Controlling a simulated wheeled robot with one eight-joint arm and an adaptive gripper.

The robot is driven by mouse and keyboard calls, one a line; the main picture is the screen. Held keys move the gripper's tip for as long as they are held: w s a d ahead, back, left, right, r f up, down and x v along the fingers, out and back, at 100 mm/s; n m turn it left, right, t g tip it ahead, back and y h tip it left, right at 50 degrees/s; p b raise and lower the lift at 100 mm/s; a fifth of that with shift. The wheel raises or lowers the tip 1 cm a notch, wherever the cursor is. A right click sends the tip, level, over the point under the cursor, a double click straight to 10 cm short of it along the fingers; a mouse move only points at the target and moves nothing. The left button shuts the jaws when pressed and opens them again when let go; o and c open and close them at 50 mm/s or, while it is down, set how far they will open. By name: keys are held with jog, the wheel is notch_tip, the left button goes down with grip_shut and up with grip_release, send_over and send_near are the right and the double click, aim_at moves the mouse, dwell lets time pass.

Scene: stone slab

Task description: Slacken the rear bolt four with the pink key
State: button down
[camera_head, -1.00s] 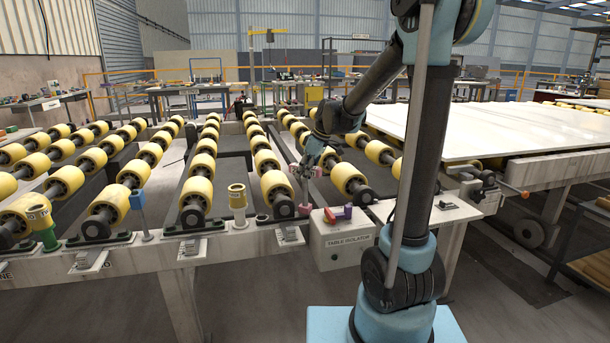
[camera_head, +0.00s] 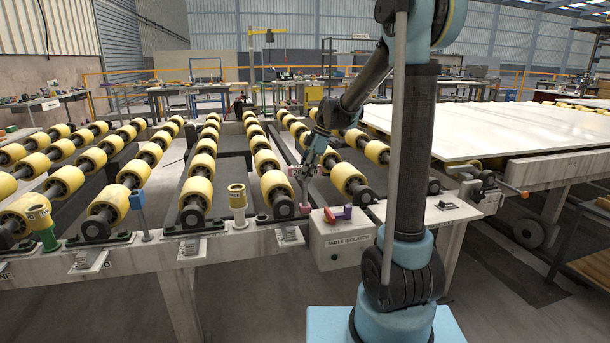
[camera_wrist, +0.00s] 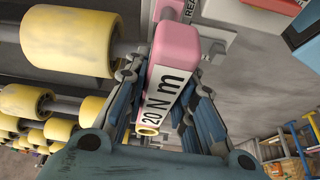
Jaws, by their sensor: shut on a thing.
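The pink key (camera_wrist: 175,55) is a pink block with a white label reading "20 N m" and a yellow ring at its near end. My gripper (camera_wrist: 165,105) is shut on it in the wrist view, with fingers on both sides. In the head view my gripper (camera_head: 310,165) holds the pink key (camera_head: 303,172) upright above the frame's front beam, just right of a yellow roller. A small pink piece (camera_head: 304,209) shows below on the beam. A label starting "REA" (camera_wrist: 189,10) is partly visible beyond the key. The bolt itself is hidden or too small to tell.
A grey TABLE ISOLATOR box (camera_head: 342,240) with red and purple parts on top stands just right. A blue-topped tool (camera_head: 138,203), a yellow socket (camera_head: 237,198) and a green-yellow one (camera_head: 40,220) stand along the beam. A pale slab (camera_head: 490,130) lies at right.

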jog(key=shift+n, duration=0.4)
jog(key=shift+r, duration=1.85)
jog(key=shift+r, duration=2.45)
